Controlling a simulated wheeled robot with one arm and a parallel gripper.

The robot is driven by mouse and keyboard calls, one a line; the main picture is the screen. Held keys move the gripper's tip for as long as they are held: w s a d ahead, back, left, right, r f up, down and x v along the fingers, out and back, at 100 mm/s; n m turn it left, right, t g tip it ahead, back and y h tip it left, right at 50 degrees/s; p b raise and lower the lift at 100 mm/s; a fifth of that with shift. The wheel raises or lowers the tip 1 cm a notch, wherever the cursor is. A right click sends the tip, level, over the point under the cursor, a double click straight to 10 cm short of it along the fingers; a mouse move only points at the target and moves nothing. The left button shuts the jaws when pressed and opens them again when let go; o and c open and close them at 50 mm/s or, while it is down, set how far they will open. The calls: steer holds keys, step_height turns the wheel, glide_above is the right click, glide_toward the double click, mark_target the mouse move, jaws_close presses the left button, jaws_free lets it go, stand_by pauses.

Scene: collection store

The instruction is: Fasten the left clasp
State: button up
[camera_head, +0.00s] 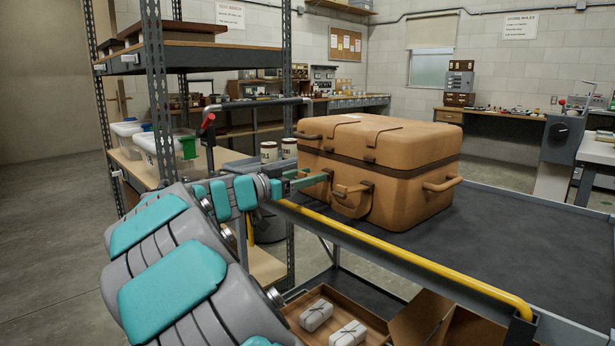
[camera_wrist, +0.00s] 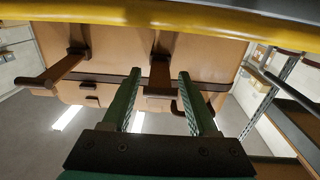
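A tan case (camera_head: 410,160) with a dark band stands shut on the cart's dark top. In the head view, its front seam has a small dark left clasp (camera_head: 328,152) and a right clasp (camera_head: 370,159). My gripper (camera_head: 325,178) is at the front face, below the left clasp. In the wrist view the case (camera_wrist: 115,65) appears upside down. My gripper (camera_wrist: 160,102) is open there, its green fingers apart on either side of a brown handle part (camera_wrist: 160,72). A dark fitting by the right finger is partly hidden. I cannot tell how the left clasp sits.
The cart's yellow rail (camera_head: 420,258) runs below my gripper, and it crosses the top of the wrist view (camera_wrist: 170,18). The case's front handle (camera_head: 350,203) projects close to my fingers. A shelf rack (camera_head: 160,95) stands at left. The cart top (camera_head: 510,225) is clear at right.

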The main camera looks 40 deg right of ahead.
jaws_close()
stand_by(0.6)
